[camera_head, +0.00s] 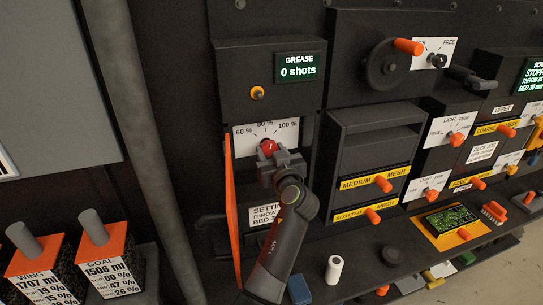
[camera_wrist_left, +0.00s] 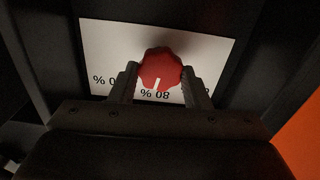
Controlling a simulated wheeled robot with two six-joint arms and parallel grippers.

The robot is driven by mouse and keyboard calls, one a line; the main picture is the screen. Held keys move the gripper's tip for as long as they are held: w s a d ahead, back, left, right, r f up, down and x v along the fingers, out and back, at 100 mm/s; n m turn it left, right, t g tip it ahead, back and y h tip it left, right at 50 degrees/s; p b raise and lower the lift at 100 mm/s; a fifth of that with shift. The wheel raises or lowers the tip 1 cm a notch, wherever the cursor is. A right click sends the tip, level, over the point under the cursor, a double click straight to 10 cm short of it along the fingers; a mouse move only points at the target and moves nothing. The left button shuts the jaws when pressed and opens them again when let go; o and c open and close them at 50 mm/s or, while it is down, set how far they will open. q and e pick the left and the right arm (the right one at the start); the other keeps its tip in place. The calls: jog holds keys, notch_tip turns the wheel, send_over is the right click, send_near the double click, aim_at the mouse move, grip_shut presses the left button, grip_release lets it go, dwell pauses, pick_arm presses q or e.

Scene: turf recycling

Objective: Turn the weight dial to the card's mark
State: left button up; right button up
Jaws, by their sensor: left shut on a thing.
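The red weight dial (camera_head: 267,147) sits on a white scale plate (camera_head: 243,138) marked 60 %, 80 % and 100 %. My left gripper (camera_head: 275,160) is shut on the dial, and the left wrist view shows one finger on each side of the red knob (camera_wrist_left: 161,68). In that view the plate (camera_wrist_left: 105,45) appears upside down, and the dial's white pointer line is at the 80 % label. A white setting card (camera_head: 264,214) hangs below, with throw and bed lines partly hidden by my left arm, so its mark cannot be read.
An orange door (camera_head: 231,215) stands open just left of the dial. A grease display (camera_head: 298,67) above reads 0 shots. Mesh drawers (camera_head: 375,183) are to the right. A white cylinder (camera_head: 334,269) and a blue block (camera_head: 299,289) lie on the ledge near my arm.

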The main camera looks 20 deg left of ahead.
pick_arm(q)
jog(key=m+b, duration=0.1)
jog(key=m, duration=0.2)
jog(key=shift+r+m+b, duration=0.1)
jog(key=shift+m+b, duration=0.25)
jog(key=shift+m, duration=1.65)
jog(key=o, duration=1)
jog(key=shift+c, duration=0.2)
